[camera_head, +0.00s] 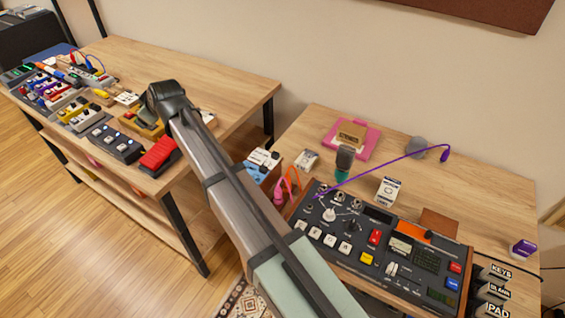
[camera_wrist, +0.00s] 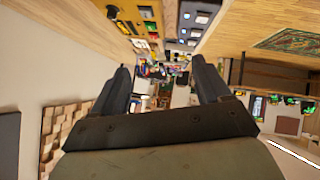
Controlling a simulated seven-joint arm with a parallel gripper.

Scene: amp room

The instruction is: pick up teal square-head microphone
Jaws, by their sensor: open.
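The teal microphone (camera_head: 343,162) stands upright on the right-hand wooden table, behind the mixer-like device. It has a dark grey square-looking head and a teal lower part. My gripper (camera_wrist: 158,72) shows in the wrist view with its two dark fingers spread and nothing between them. In the head view the dark end of my arm is over the left-hand table, well to the left of the microphone; its fingers are hard to make out there. I cannot make out the microphone in the wrist view.
The mixer-like device (camera_head: 380,247) fills the front of the right table. A pink case (camera_head: 368,143), a white box (camera_head: 388,191), a purple gooseneck (camera_head: 400,160) and orange and pink cables (camera_head: 285,184) surround the microphone. Several pedals, including a red one (camera_head: 159,153), crowd the left table. A gap separates the tables.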

